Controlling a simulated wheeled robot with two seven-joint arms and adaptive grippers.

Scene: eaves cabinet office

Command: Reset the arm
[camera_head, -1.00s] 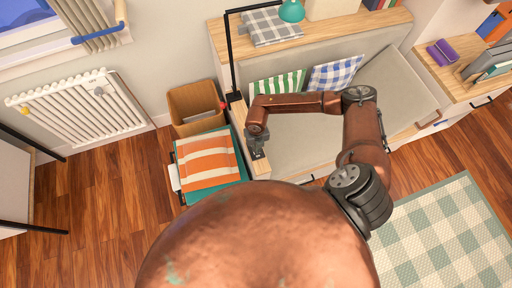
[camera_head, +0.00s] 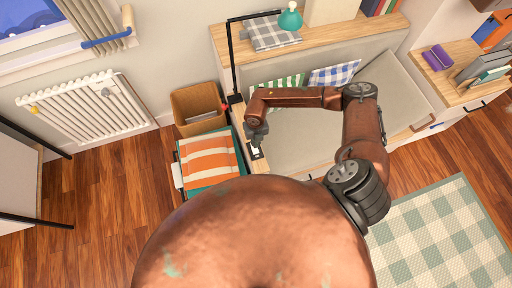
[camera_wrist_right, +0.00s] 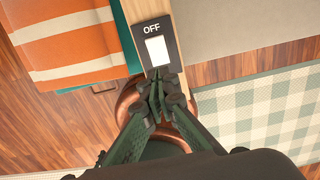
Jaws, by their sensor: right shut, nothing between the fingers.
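My right arm reaches across the cabinet from the right in the head view. My right gripper (camera_head: 257,136) hangs over the narrow wooden edge on the cabinet's left side. In the right wrist view the gripper (camera_wrist_right: 158,88) is shut and empty. Its fingertips lie at the lower edge of a dark switch plate (camera_wrist_right: 156,44) marked OFF, with a white rocker (camera_wrist_right: 157,51). I cannot tell whether the tips touch it. The plate also shows in the head view (camera_head: 256,153), partly covered by the gripper. My left gripper is not in view.
A striped orange cloth (camera_head: 208,158) lies on a teal item left of the switch. A cardboard bin (camera_head: 197,108) stands behind it. A lamp with a green shade (camera_head: 290,19) rises from the cabinet edge. A checked rug (camera_head: 440,235) lies at right.

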